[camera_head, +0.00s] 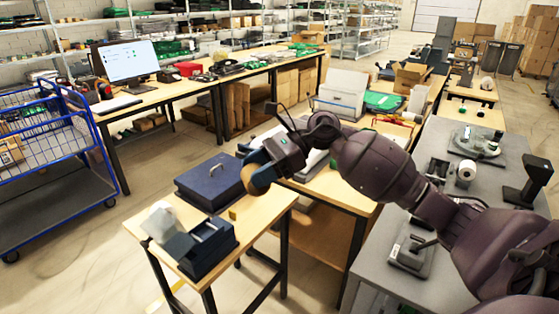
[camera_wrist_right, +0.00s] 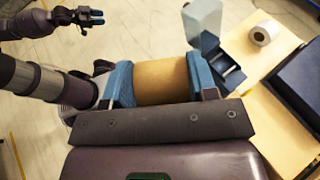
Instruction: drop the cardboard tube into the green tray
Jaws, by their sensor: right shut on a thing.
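The cardboard tube (camera_head: 261,180) is a short tan-brown cylinder. My right gripper (camera_head: 262,165) is shut on it and holds it in the air above the right edge of the small wooden table. In the right wrist view the tube (camera_wrist_right: 162,80) lies crosswise between the two blue fingers. A flat green tray (camera_head: 383,100) lies on the wooden bench at the back right, well apart from the tube. My left gripper (camera_wrist_right: 95,17) shows at the top left of the right wrist view, small, its opening unclear.
A white box (camera_head: 342,94) stands left of the green tray, with an open cardboard carton (camera_head: 410,77) behind. A blue cart (camera_head: 50,150) stands left.

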